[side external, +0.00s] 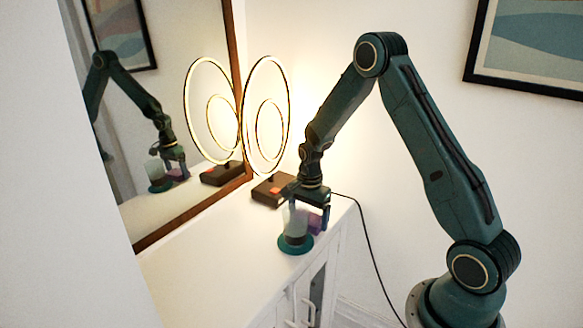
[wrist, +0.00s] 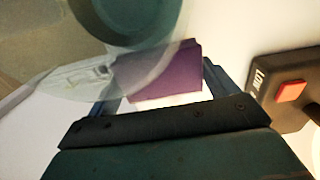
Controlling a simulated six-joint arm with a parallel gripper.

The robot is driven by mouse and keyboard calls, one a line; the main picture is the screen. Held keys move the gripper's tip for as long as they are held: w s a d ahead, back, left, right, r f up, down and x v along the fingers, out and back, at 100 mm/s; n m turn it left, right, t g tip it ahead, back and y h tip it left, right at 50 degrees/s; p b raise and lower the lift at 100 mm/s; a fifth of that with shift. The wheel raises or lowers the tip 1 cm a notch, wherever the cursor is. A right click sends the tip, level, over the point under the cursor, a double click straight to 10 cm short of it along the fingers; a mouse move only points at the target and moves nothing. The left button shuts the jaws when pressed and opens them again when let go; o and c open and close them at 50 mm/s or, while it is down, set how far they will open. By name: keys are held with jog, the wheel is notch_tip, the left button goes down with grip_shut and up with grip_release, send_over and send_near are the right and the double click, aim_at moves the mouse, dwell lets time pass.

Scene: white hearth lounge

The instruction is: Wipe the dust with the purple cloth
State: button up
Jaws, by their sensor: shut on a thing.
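The purple cloth (side external: 315,222) is held in my gripper (side external: 308,214), low over the white cabinet top. In the wrist view, the cloth (wrist: 178,76) shows as a folded purple piece between my two fingers. A clear glass vessel (side external: 293,222) stands on a round teal base (side external: 296,246), right beside my gripper. In the wrist view, the teal base (wrist: 125,18) is at the top and the see-through glass overlaps part of the cloth. I cannot tell whether the cloth touches the glass or the surface. I cannot make out any dust.
A lit ring lamp (side external: 266,118) stands behind my gripper. Its dark base with a red switch (wrist: 290,91) is close on the right in the wrist view. A framed mirror (side external: 165,120) lines the left. The cabinet top (side external: 205,265) is clear at front left.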

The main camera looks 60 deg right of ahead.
jog(key=shift+r, duration=2.65)
jog(key=shift+r, duration=1.5)
jog(key=shift+f, duration=0.2)
jog(key=shift+f, duration=3.3)
jog(key=shift+f, duration=1)
jog(key=shift+d, duration=0.15)
jog(key=shift+d+r, duration=0.1)
jog(key=shift+d, duration=1.75)
jog(key=shift+d, duration=0.15)
